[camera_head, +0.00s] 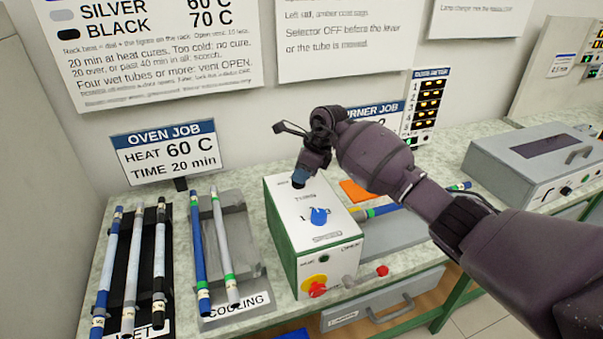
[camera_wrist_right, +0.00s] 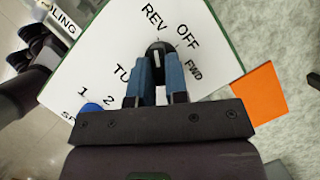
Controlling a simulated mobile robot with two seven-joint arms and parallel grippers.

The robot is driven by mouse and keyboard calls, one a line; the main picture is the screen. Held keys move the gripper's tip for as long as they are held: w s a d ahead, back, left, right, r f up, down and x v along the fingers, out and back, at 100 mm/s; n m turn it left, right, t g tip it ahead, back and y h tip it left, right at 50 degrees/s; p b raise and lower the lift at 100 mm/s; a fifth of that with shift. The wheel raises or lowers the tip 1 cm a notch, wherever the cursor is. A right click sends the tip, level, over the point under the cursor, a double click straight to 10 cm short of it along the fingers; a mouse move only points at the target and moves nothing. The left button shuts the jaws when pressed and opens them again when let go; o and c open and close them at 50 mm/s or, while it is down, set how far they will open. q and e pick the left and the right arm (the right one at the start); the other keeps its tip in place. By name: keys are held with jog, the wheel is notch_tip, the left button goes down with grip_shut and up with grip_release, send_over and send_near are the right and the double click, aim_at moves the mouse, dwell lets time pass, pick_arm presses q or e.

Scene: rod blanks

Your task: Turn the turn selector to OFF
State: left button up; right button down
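The turn selector (camera_wrist_right: 160,48) is a black knob on the white top of a green-sided machine box (camera_head: 318,260). In the right wrist view the words REV, OFF and FWD are printed around it. A small pale mark shows on its upper side, toward REV, but I cannot read the setting surely. My right gripper (camera_wrist_right: 159,80) has its two blue fingers down on either side of the knob, seemingly closed against it. In the head view the gripper (camera_head: 302,178) covers most of the selector. My left gripper is not in view.
A blue speed knob (camera_head: 318,215) sits nearer the box's front, with a red button (camera_head: 317,289) and a red-tipped lever (camera_head: 382,271) on the front side. A cooling rack (camera_head: 242,262) with rods stands left. An orange card (camera_head: 357,190) lies behind right.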

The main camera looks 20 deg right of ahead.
jog(key=shift+f, duration=0.1)
jog(key=shift+s+m, duration=0.1)
jog(key=shift+m, duration=0.2)
jog(key=m+t+p, duration=0.1)
jog(key=m, duration=0.1)
jog(key=shift+s+m+h, duration=0.1)
jog(key=shift+m+h, duration=0.2)
jog(key=shift+h, duration=0.1)
jog(key=m, duration=0.2)
jog(key=shift+a+m+t+h, duration=0.15)
jog(key=shift+m+t+h, duration=0.15)
jog(key=shift+m+h, duration=0.1)
jog(key=m+h, duration=0.1)
jog(key=m, duration=0.2)
jog(key=shift+s+a+f+p, duration=0.1)
jog(key=shift+f+p, duration=0.05)
jog(key=shift+p, duration=0.15)
jog(key=shift+a+m+t+h, duration=0.1)
jog(key=shift+m+t+h, duration=0.35)
jog(key=shift+m, duration=0.85)
jog(key=shift+s, duration=0.1)
